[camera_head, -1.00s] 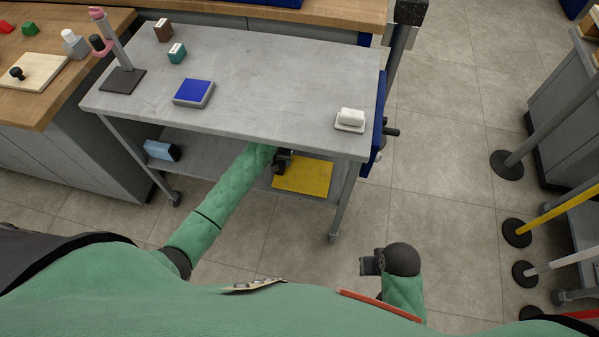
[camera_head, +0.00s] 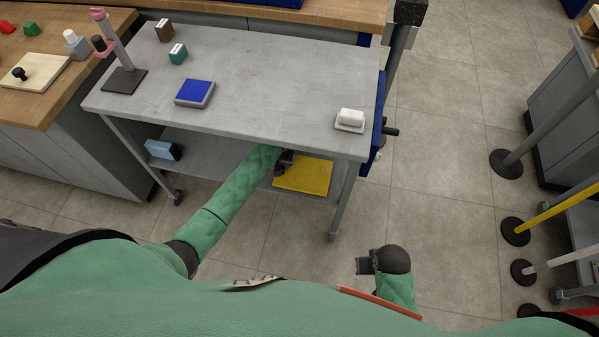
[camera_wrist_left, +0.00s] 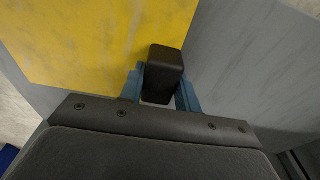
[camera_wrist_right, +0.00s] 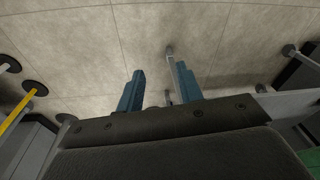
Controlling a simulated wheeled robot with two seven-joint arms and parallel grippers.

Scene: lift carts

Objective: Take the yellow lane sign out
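The yellow lane sign (camera_head: 303,177) is a flat yellow plate lying on the cart's lower shelf, near its right end. Its far part is hidden under the tabletop. In the left wrist view the yellow plate (camera_wrist_left: 90,40) fills the upper left, with a dark block-shaped handle (camera_wrist_left: 165,72) at its edge. My left gripper (camera_head: 284,160) is at the plate's left edge. In its wrist view its blue fingers (camera_wrist_left: 160,88) stand on both sides of the handle; whether they press on it I cannot tell. My right gripper (camera_head: 366,264) is open and empty over the floor (camera_wrist_right: 157,85).
The grey tabletop (camera_head: 250,75) overhangs the shelf, with a cart leg (camera_head: 343,203) right of the plate. A light-blue box (camera_head: 160,149) lies on the shelf's left. Posts with round bases (camera_head: 515,231) stand at right. The floor between is clear.

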